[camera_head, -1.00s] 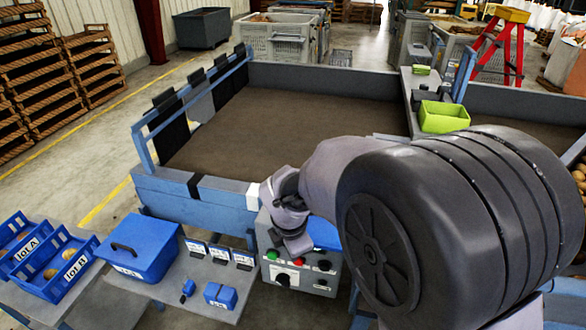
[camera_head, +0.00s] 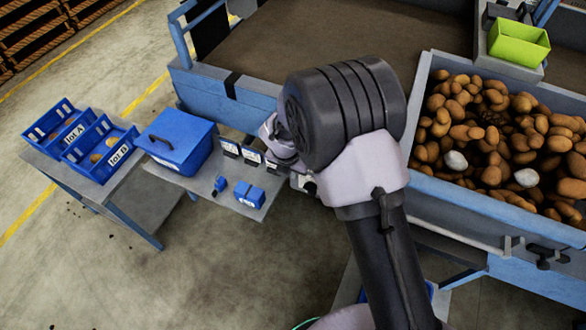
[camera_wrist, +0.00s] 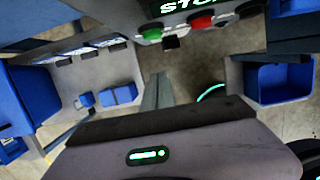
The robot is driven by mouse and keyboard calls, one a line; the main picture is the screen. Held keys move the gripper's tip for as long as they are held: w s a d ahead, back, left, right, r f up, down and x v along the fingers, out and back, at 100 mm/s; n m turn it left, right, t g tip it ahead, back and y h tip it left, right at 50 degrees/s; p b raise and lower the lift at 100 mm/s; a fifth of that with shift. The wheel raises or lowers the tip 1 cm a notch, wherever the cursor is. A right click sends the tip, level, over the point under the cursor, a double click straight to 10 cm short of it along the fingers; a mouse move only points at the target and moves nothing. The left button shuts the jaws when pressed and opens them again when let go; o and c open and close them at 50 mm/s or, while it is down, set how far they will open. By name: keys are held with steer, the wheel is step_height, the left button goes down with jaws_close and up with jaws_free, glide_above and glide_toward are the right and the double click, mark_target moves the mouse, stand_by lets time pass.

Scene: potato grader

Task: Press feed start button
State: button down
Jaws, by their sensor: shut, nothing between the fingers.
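In the wrist view a control box shows at the top edge, with a green button (camera_wrist: 151,35), a red button (camera_wrist: 202,22) and part of a lit green sign (camera_wrist: 188,4). No label for feed start is readable; the green button is the likely one. My gripper (camera_wrist: 159,80) shows as narrow grey fingers, shut and empty, below the green button in the picture and apart from it. In the head view my arm covers nearly all of the control box and the fingers.
A side table (camera_head: 140,185) holds a lidded blue box (camera_head: 178,148), small blue blocks (camera_head: 249,195) and label cards. Blue crates (camera_head: 100,150) stand at left. A potato-filled bed (camera_head: 500,215) lies right of my arm. A blue bin (camera_wrist: 282,82) shows at right in the wrist view.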

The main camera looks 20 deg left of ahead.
steer(key=w+f+b, duration=0.2)
steer(key=w+f, duration=0.2)
steer(key=w, duration=0.1)
steer(key=shift+d, duration=0.25)
